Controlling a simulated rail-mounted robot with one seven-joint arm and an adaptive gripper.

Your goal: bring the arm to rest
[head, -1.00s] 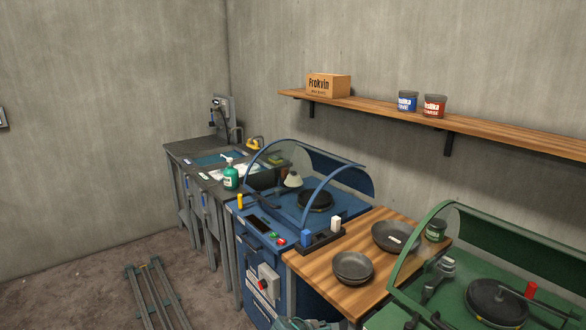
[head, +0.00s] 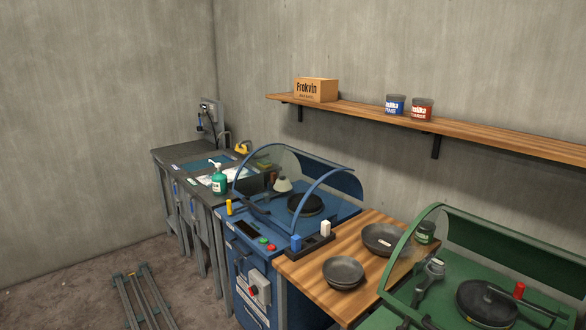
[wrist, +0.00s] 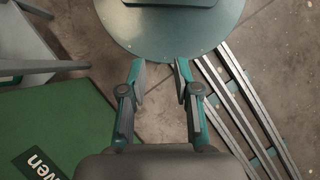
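My gripper (wrist: 160,82) shows in the wrist view with its two teal-and-grey fingers spread apart. Nothing is between the fingertips. It points down toward the floor and a round teal plate, likely part of my base. The gripper does not show in the head view.
In the head view, a blue machine (head: 250,235) with a clear hood, a wooden table (head: 315,270) with dark bowls (head: 344,271), and a green machine (head: 540,265) stand in a row. Rails (head: 145,298) lie on the floor and also show in the wrist view (wrist: 240,100). A green panel (wrist: 60,125) is at left there.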

